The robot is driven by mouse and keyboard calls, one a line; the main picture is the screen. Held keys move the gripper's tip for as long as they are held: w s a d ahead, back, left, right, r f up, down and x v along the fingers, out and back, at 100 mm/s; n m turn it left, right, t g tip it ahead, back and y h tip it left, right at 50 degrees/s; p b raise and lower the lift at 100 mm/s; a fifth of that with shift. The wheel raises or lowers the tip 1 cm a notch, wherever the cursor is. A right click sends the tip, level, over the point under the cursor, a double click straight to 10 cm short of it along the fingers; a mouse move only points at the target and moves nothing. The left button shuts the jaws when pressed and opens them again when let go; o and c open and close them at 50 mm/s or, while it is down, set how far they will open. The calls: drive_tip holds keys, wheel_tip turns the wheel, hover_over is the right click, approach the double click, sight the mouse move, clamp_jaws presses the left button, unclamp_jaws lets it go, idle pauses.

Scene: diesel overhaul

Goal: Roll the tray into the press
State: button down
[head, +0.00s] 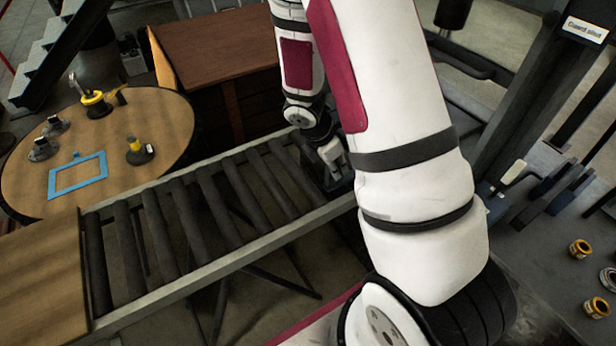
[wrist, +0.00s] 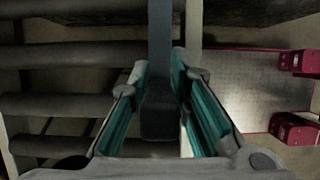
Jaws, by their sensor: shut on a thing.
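My gripper (wrist: 158,112) has its two teal-padded fingers on either side of a dark grey bar (wrist: 159,55), which looks like the tray's handle, and is shut on it. In the head view my gripper (head: 331,155) is low over the right end of the roller conveyor (head: 190,210), partly hidden by my arm. The dark tray (head: 313,168) shows only as a small part of its edge beside the gripper. What lies in the tray is hidden behind my arm. The press (head: 525,75) stands at the right, its opening mostly hidden by my arm.
A round table (head: 110,140) with several fittings and a blue frame stands left of the conveyor. A wooden cabinet (head: 215,50) is behind it. A brown board (head: 40,270) is at the conveyor's left end. Several rings lie on the grey surface at right. The left rollers are bare.

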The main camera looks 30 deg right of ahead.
drive_tip(key=d+p, duration=0.1)
drive_tip(key=d, duration=1.7)
drive_tip(key=shift+d+r, duration=0.1)
drive_tip(key=c, duration=1.5)
unclamp_jaws()
drive_tip(key=shift+d, duration=0.1)
drive_tip(key=shift+a+r, duration=0.15)
drive_tip(key=shift+a, duration=0.05)
drive_tip(key=v, duration=1.1)
drive_tip(key=shift+a+r, duration=0.15)
drive_tip(key=shift+r, duration=0.1)
